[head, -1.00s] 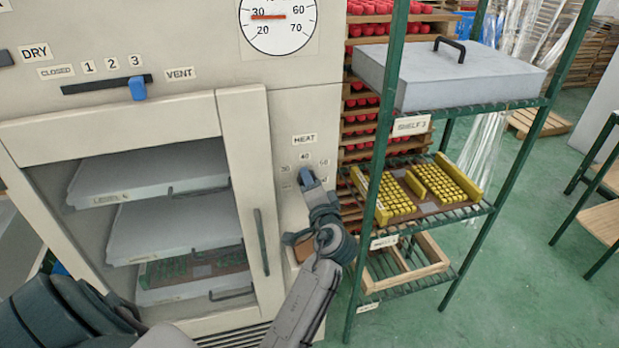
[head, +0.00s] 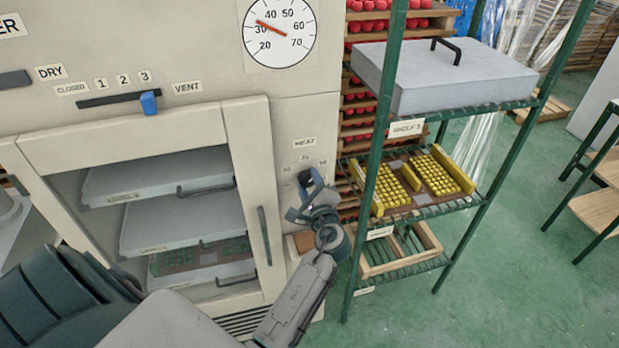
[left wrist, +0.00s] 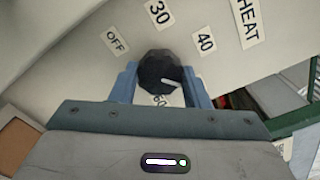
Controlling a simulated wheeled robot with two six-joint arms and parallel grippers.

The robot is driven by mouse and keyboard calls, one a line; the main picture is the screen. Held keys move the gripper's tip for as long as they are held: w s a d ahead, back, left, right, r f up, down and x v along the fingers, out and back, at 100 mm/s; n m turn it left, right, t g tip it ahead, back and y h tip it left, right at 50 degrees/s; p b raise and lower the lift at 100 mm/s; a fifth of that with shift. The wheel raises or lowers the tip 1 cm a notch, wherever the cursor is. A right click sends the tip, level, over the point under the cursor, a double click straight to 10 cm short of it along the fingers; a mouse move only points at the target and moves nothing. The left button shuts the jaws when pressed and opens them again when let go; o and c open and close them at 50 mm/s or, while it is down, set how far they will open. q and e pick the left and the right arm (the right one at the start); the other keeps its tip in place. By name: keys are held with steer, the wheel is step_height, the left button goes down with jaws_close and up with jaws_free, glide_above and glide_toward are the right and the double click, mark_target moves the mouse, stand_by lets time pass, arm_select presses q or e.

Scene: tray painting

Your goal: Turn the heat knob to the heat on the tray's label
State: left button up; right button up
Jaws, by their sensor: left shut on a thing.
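The dark heat knob (head: 304,178) sits on the cream dryer panel below the HEAT label. It also shows in the left wrist view (left wrist: 157,68), between the two blue fingers. My left gripper (head: 311,184) is shut on it. The knob's white mark points to the lower right in that view, past 40 (left wrist: 205,42), towards a part of the dial hidden by a finger. OFF, 30 and a partly covered number below the knob also show. A green-patterned tray (head: 165,267) is inside the dryer; its label is too small to read. My right gripper is not in view.
The round gauge (head: 279,33) has its needle near 30. The blue slider (head: 149,102) is near 3. A green rack (head: 461,215) stands close to the right of my left arm, holding a tray of yellow pieces.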

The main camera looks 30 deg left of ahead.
arm_select(q)
steer(key=shift+r+m+p, duration=0.15)
steer(key=shift+m+p, duration=0.35)
steer(key=shift+m, duration=0.3)
steer(key=o, duration=0.9)
steer(key=shift+o, duration=0.4)
steer(key=shift+a, duration=0.1)
steer(key=shift+f, duration=0.2)
